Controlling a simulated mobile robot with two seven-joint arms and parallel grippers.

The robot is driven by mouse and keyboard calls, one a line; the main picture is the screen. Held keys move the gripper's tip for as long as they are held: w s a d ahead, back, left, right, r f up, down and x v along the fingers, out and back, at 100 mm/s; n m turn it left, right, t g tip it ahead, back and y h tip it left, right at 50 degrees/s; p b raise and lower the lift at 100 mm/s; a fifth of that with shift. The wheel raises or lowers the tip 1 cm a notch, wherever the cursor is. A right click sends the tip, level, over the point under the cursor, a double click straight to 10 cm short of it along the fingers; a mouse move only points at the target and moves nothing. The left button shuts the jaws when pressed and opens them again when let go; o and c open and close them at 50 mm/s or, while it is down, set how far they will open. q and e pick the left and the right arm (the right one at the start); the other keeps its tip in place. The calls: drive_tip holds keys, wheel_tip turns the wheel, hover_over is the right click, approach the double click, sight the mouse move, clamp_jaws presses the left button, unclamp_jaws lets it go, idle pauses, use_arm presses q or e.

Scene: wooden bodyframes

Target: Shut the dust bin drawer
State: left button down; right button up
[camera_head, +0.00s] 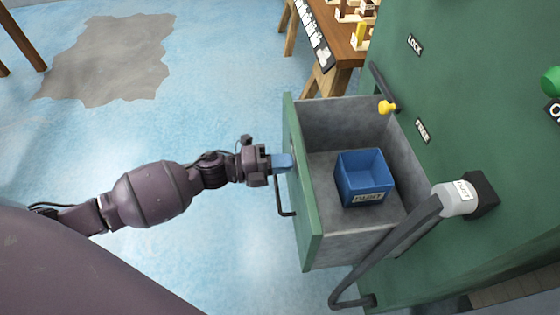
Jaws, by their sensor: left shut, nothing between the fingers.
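The dust bin drawer (309,234) stands pulled out of the green cabinet (450,90), with a green front and grey inside. A dark handle (284,203) is on its front. A blue box (365,177) with a white label sits inside the drawer. My left gripper (290,162) is shut and empty, its blue fingertips at the outer face of the drawer front, by the upper part of the handle. I cannot tell whether the fingertips touch it. My right gripper is not in view.
A wooden table (343,55) stands behind.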

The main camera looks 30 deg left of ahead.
use_arm(q)
drive_tip(key=x, duration=2.4)
drive_tip(key=shift+w+d+b, duration=0.2)
drive_tip(key=shift+w+b, duration=0.05)
drive_tip(key=shift+b, duration=0.15)
drive_tip(key=shift+r, duration=0.2)
